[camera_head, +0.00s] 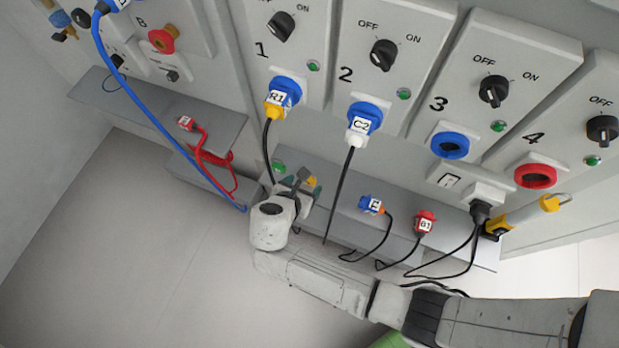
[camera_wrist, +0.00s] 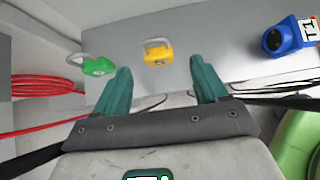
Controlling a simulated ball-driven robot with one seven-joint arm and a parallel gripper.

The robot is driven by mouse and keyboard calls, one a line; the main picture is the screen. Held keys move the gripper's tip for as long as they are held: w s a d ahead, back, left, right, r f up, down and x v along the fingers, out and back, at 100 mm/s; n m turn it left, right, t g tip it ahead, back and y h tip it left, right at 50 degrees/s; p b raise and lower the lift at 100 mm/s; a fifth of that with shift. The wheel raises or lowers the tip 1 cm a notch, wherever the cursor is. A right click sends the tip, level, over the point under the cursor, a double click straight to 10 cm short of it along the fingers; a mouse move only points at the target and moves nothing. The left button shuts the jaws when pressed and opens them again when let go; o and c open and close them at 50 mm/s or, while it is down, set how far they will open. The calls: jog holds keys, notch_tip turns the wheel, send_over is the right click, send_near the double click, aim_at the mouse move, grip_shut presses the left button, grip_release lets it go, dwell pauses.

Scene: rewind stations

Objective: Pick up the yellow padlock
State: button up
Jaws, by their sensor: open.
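The yellow padlock (camera_wrist: 158,53) lies on the grey shelf in the wrist view, its pale shackle toward the far side. It lies ahead of my gripper (camera_wrist: 162,72), roughly centred between the two green fingers, which are open and empty. The wrist view does not clearly show how far the padlock is from the fingertips.
A green padlock (camera_wrist: 98,66) lies left of the yellow one, near my left finger. A blue plug (camera_wrist: 289,36) lies to the right. Red cable (camera_head: 212,158) lies on the left shelf. A black cable (camera_head: 342,195) hangs from socket 2 near my gripper.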

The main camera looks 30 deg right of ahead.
jog(key=shift+w+r+b+x, duration=0.1)
jog(key=shift+b+x, duration=0.05)
jog(key=shift+x, duration=1.35)
jog(key=shift+w+r+b+x, duration=0.1)
jog(key=shift+w+b+x, duration=0.05)
jog(key=shift+x, duration=1.35)
jog(key=shift+d+r, duration=0.1)
jog(key=shift+c, duration=0.2)
jog(key=c, duration=1.1)
jog(key=shift+r, duration=0.45)
jog(key=shift+c, duration=0.2)
notch_tip(320, 180, up, 3)
jog(key=shift+f+p, duration=0.2)
jog(key=shift+p, duration=0.35)
jog(key=s+r+p, duration=0.1)
jog(key=s+r, duration=0.3)
jog(key=s, duration=0.3)
jog(key=s+a+r, duration=0.1)
jog(key=s+r, duration=0.4)
jog(key=s, duration=0.2)
jog(key=shift+r+p, duration=0.25)
jog(key=shift+p, duration=0.1)
